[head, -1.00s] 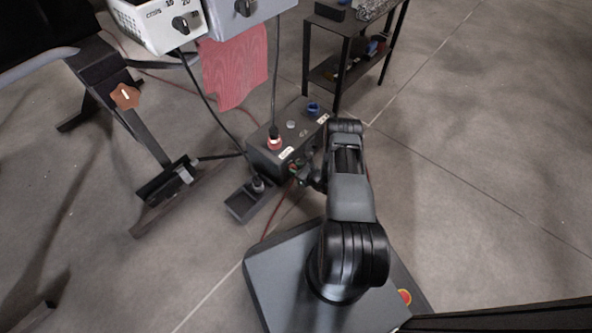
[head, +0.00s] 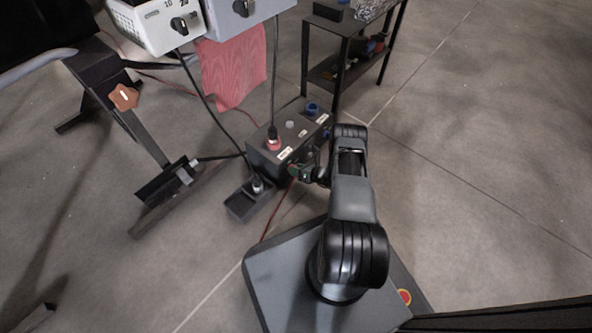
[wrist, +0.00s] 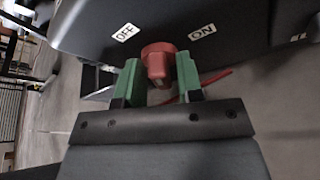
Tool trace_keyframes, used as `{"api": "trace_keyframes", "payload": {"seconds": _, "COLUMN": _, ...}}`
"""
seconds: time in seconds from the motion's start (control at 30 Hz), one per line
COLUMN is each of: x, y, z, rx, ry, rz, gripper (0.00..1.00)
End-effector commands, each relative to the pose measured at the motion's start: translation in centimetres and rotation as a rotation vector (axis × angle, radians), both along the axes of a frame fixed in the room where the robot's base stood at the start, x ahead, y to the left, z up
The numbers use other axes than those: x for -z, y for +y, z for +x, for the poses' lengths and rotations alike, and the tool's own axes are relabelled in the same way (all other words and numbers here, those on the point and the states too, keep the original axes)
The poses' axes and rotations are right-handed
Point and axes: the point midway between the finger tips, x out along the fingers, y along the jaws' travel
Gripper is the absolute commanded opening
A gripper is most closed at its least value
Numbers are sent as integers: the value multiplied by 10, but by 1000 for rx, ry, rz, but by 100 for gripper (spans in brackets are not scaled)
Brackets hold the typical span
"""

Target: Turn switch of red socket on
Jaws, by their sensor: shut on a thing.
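The dark socket box (head: 262,157) stands on the floor with the red socket (head: 273,145) on its top; a black plug sits in that socket. In the wrist view the red switch knob (wrist: 158,60) is on the box's dark face, between an OFF label (wrist: 126,32) on the left and an ON label (wrist: 203,30) on the right. My gripper (wrist: 158,82) has its green fingers shut on the knob, one on each side. In the head view my gripper (head: 297,172) is at the box's near side, and the knob is hidden there.
A blue socket (head: 312,108) is on the same box. Cables hang from the white unit (head: 150,25) above. A black shelf (head: 340,40) stands behind. The floor to the right is clear.

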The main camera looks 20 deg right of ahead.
Motion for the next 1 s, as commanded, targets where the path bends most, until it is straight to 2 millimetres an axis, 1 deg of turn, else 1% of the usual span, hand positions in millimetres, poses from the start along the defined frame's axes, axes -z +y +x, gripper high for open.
{"api": "trace_keyframes", "payload": {"seconds": 0.03, "x": 0, "y": -2, "z": 1, "rx": 3, "ry": 15, "rz": 38, "gripper": 10}}
{"api": "trace_keyframes", "payload": {"seconds": 0.7, "x": 6, "y": -6, "z": 3, "rx": 3, "ry": 277, "rz": 612, "gripper": 10}}
{"api": "trace_keyframes", "payload": {"seconds": 1.0, "x": 8, "y": -6, "z": 3, "rx": 4, "ry": 372, "rz": 820, "gripper": 10}}
